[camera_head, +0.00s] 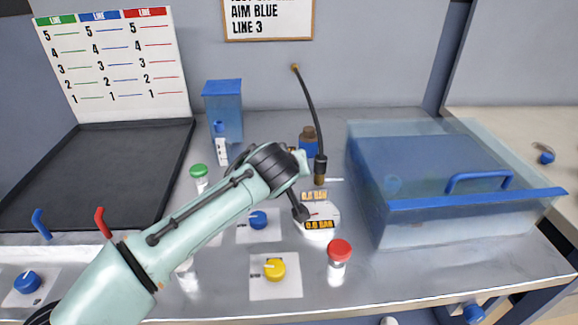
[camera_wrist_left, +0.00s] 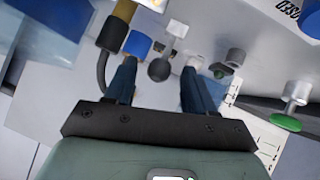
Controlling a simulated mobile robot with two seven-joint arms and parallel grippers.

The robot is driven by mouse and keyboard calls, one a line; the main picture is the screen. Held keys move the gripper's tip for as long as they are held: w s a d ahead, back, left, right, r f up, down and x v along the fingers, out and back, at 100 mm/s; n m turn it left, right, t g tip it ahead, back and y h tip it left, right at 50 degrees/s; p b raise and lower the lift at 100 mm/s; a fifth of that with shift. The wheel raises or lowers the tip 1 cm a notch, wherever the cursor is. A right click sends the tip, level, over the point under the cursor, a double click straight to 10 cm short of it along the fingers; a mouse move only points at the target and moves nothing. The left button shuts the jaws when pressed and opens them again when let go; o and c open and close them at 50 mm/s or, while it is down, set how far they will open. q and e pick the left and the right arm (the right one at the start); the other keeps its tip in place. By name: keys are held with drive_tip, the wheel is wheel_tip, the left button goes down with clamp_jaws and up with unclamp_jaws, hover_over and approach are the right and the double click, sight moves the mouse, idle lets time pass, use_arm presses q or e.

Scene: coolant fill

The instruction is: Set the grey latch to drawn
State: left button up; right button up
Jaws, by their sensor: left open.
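My left arm reaches in from the lower left in the head view. Its gripper (camera_head: 301,203) is over the middle of the bench, by the base of a black hose, mostly hidden by its own wrist. In the left wrist view the gripper (camera_wrist_left: 160,68) is open, fingers apart. A dark grey round knob (camera_wrist_left: 159,69) shows between the fingertips, with no visible contact. It may be the grey latch; I cannot tell for sure, nor read its setting. My right gripper is not in view.
A black hose (camera_head: 310,110) stands near the gripper. A clear blue tank (camera_head: 430,215) fills the right.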

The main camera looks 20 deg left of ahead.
use_arm(q)
drive_tip(key=p+v, duration=0.1)
drive_tip(key=v, duration=1.1)
drive_tip(key=shift+s+r+p, duration=0.3)
drive_tip(key=shift+p, duration=0.1)
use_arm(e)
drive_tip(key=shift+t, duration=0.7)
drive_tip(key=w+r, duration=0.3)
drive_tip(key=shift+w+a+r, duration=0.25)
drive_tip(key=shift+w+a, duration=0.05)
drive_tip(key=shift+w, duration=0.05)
use_arm(q)
drive_tip(key=shift+d, duration=0.1)
